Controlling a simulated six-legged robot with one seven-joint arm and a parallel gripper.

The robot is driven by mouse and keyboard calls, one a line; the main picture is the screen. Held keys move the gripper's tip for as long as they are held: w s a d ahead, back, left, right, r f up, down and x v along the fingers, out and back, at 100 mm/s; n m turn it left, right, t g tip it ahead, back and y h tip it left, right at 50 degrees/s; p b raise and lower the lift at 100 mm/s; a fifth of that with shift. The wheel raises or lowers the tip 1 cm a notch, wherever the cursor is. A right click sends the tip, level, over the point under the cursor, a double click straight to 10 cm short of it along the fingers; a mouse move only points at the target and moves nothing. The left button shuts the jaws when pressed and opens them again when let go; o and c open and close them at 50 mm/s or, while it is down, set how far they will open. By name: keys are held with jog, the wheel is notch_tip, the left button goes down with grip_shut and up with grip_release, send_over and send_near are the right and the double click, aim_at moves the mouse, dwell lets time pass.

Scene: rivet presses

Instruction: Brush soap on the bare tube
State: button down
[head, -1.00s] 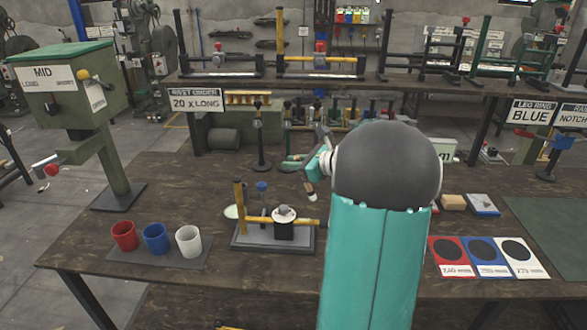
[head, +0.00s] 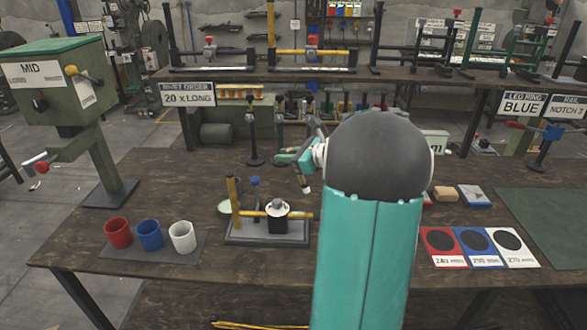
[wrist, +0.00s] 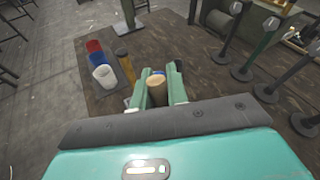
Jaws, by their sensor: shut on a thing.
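My gripper (head: 302,168) is shut on a brush (head: 304,185), which hangs down with a pale tip above the table behind the stand. In the wrist view, the brush's round tan handle (wrist: 157,88) sits between the green fingers of my gripper (wrist: 160,74). The stand has a grey base (head: 240,238), a yellow upright and a yellow horizontal tube (head: 300,215). A white-topped black block (head: 277,222) is around or in front of the tube; I cannot tell which. A pale round dish (head: 225,207), perhaps of soap, is partly hidden behind the upright. The brush appears apart from both.
Red (head: 118,232), blue (head: 150,235) and white (head: 182,236) cups stand on a dark mat at left. A green box marked MID (head: 55,85) stands behind them. Coloured cards (head: 478,247) lie at right. Several posts and a raised shelf (head: 360,78) stand behind.

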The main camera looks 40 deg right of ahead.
jog(key=shift+s+d+f, duration=0.1)
jog(key=shift+f, duration=0.6)
